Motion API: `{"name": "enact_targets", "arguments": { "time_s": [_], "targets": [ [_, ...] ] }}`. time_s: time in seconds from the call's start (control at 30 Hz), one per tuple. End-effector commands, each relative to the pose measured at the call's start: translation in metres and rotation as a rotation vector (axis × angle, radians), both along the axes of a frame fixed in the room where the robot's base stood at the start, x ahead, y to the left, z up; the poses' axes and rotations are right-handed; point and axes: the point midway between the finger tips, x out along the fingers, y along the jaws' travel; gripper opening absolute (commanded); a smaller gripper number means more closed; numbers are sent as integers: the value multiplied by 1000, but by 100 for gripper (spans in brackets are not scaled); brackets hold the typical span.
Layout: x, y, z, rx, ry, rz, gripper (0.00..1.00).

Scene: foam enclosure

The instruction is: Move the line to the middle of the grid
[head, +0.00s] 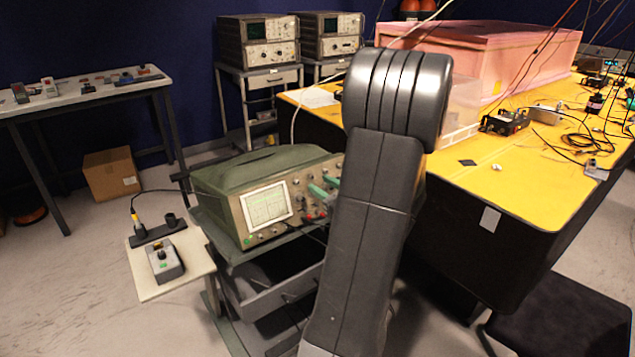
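A green oscilloscope (262,172) stands on a cart in the middle, its front turned toward me and to the right. Its lit screen (267,207) shows a pale grid; the line on it is too faint and small to place. Knobs and red, dark and green fittings (318,200) sit right of the screen. My dark arm covers the right part of the front panel, so some controls are hidden. My gripper does not show in this view.
The cart's drawer (275,298) juts out below. A yellow-topped table (500,185) with cables and a pink foam enclosure (480,50) stands right.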

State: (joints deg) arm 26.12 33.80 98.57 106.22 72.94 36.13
Motion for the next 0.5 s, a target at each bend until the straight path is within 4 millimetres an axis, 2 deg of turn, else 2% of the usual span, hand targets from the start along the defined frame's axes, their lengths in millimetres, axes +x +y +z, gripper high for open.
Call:
{"name": "enact_targets", "arguments": {
  "time_s": [0.2,0.5],
  "targets": [
    [18,15,0,1,-1,1,34],
    [21,18,0,0,0,-1,34]
  ]
}}
